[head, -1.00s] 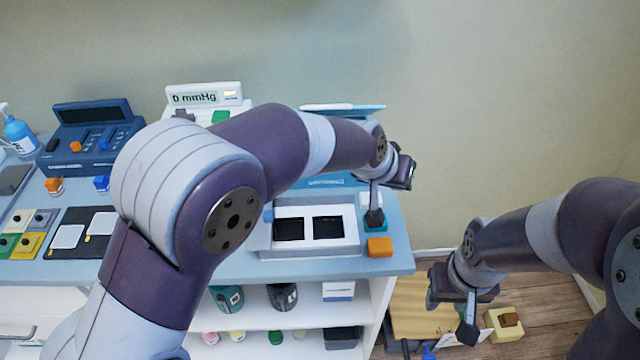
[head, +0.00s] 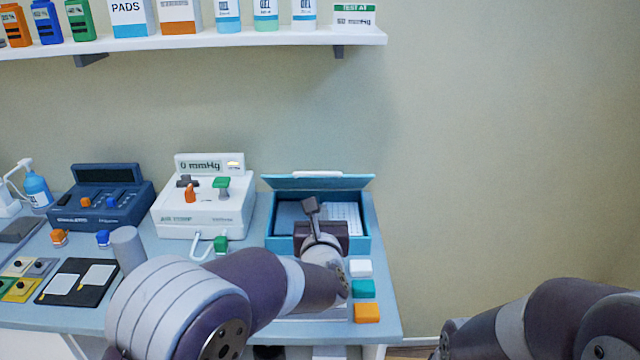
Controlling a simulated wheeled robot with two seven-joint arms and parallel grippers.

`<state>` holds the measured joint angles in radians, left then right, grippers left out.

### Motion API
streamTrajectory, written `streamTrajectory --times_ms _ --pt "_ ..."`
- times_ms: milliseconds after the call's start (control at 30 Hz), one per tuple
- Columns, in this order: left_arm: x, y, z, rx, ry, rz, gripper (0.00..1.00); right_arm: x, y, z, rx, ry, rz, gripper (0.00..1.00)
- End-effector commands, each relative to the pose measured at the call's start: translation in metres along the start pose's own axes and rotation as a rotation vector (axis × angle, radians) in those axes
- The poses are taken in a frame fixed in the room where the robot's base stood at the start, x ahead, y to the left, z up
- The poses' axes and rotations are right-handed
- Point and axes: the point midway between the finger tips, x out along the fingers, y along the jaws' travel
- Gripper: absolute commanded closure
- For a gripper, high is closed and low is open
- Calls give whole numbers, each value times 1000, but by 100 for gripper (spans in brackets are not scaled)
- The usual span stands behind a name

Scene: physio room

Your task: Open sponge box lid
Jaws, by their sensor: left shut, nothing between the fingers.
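The blue sponge box (head: 362,243) stands at the back right of the counter in the head view. Its lid (head: 285,184) is raised and tilted up along the back, with a white handle on its top edge. Pale contents (head: 346,213) show inside. My left gripper (head: 312,204) is at the front middle of the box, over its opening, shut and empty. It hides part of the box front and inside; I cannot tell whether it touches the box. My right arm enters at the bottom right, with its gripper out of frame.
A white mmHg device (head: 205,213) stands left of the box, and a dark blue device (head: 112,205) farther left. White, teal and orange blocks (head: 367,313) lie along the counter's right edge. A stocked shelf (head: 230,42) hangs above.

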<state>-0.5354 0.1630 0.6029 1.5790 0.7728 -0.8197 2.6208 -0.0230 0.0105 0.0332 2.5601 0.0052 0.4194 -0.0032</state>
Motion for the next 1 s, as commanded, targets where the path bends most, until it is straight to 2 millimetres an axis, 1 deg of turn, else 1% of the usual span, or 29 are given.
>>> streamTrajectory --times_ms 33,200,300,400,600,867,1000 --pt "11 1 1 2 2 3 100 -5 0 -1 0 0 0 57" --pt "47 0 1 3 2 0 100 -13 0 -2 0 0 0 57" --pt "60 0 16 1 0 0 100 -22 0 -3 0 0 0 57" --pt "68 0 23 3 1 0 100 -26 0 -3 0 0 0 57" --pt "76 0 28 3 1 -1 100 -28 0 -3 0 0 0 57" --pt "76 0 28 3 1 -1 100 -28 0 -3 0 0 0 57" --pt "76 0 34 3 9 -1 100 -35 0 -4 0 0 0 57"
